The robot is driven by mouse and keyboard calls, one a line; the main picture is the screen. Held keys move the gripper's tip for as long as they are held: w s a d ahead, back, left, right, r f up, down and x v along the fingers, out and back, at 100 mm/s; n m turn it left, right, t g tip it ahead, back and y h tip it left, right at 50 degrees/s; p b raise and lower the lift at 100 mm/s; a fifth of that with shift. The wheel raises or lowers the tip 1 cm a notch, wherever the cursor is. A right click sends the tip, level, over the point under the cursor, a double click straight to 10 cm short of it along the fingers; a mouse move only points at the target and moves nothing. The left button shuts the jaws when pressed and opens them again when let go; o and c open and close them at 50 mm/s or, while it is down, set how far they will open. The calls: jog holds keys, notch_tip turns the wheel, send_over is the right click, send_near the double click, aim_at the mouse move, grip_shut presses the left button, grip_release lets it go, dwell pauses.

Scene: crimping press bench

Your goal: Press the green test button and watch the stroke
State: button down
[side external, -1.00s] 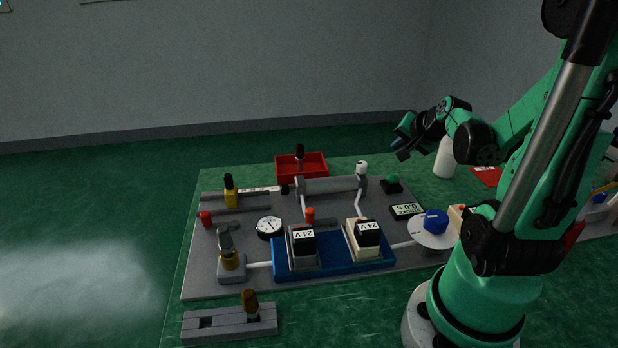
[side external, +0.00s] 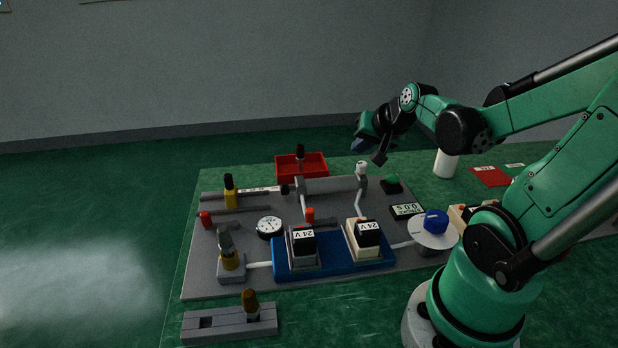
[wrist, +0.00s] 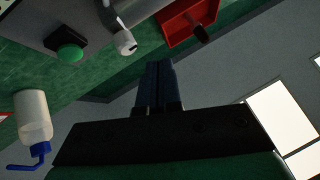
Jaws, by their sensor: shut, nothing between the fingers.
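The green test button (side external: 392,181) is a green dome on a black base at the right rear of the grey press plate. In the wrist view the green button (wrist: 70,53) shows at the upper left. My gripper (side external: 379,160) is shut and empty, in the air above and slightly left of the button, apart from it. In the wrist view its closed fingers (wrist: 158,84) point away from the button, toward the red tray side. The press cylinder (side external: 332,187) lies along the back of the plate. A display (side external: 407,210) reading 0.0 s sits in front of the button.
A white-capped fitting (side external: 361,168) stands just left of the button. A red tray (side external: 318,166) is behind the plate. A white bottle (side external: 445,165) stands to the right. Two 24 V units sit on a blue base (side external: 335,262). A blue knob (side external: 436,222) is right of them.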

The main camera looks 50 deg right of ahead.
jog(key=a+r+n+y, duration=0.2)
jog(key=a+n, duration=0.9)
jog(key=a, duration=0.7)
jog(key=shift+w+n+g+y, duration=0.2)
jog(key=shift+n+g+y, duration=0.1)
jog(key=shift+y, duration=0.5)
jog(key=shift+d, duration=0.1)
jog(key=s+d+r+m+g, duration=0.2)
jog(key=d+m+g, duration=0.1)
jog(key=d, duration=1)
jog(key=s+d+r+m+g, duration=0.2)
jog(key=d+m+g, duration=0.2)
jog(key=d, duration=0.9)
jog(key=shift+s+d+r+m, duration=0.2)
jog(key=shift+s+m, duration=0.2)
jog(key=shift+m, duration=0.6)
